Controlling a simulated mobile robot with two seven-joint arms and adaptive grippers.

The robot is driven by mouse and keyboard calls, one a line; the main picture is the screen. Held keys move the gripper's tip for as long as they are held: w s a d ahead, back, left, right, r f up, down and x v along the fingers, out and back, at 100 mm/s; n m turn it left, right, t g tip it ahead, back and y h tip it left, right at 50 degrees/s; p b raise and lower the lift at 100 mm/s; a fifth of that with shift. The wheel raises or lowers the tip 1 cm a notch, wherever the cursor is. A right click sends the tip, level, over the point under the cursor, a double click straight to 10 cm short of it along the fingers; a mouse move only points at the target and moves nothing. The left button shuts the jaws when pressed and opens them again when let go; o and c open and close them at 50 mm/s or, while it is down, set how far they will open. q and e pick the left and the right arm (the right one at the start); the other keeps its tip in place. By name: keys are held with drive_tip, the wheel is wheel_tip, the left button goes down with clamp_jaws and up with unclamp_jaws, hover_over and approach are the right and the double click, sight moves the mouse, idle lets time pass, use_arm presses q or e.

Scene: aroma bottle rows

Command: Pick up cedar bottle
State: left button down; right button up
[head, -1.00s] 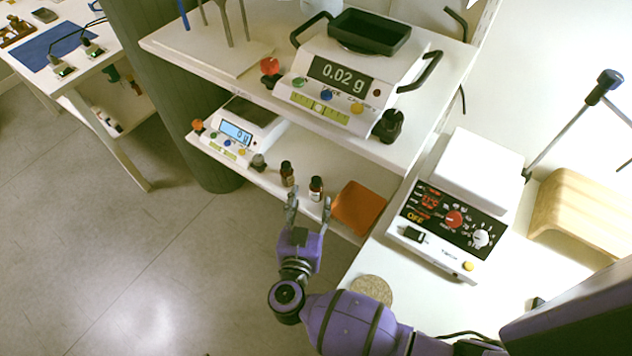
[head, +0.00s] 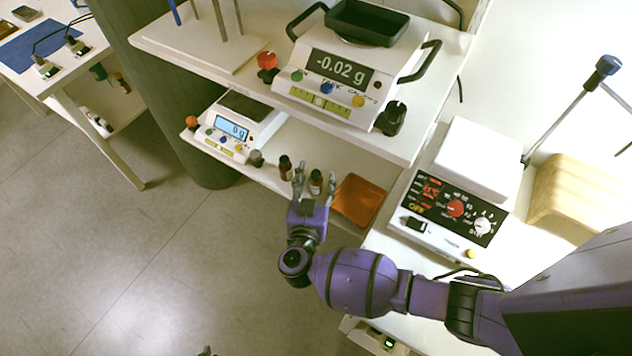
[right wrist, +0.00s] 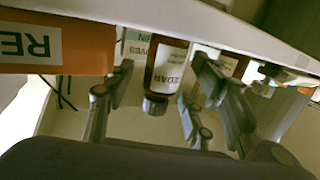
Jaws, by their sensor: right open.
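My right gripper (head: 315,174) is open, with one finger on each side of this bottle. In the right wrist view a gap shows between the bottle and each finger of the right gripper (right wrist: 162,68).
A second brown bottle (head: 285,168) stands just left of the right gripper. An orange tray (head: 357,200) lies close on its right. A small scale (head: 238,127) stands farther left. The upper shelf (head: 240,68), with a larger scale (head: 335,75), overhangs behind.

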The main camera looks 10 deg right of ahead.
drive_tip(key=shift+c, duration=1.7)
drive_tip(key=c, duration=0.9)
use_arm(q)
drive_tip(key=shift+w, duration=0.25)
use_arm(e)
clamp_jaws()
use_arm(q)
drive_tip(key=shift+s, duration=0.1)
use_arm(e)
drive_tip(key=shift+r, duration=0.1)
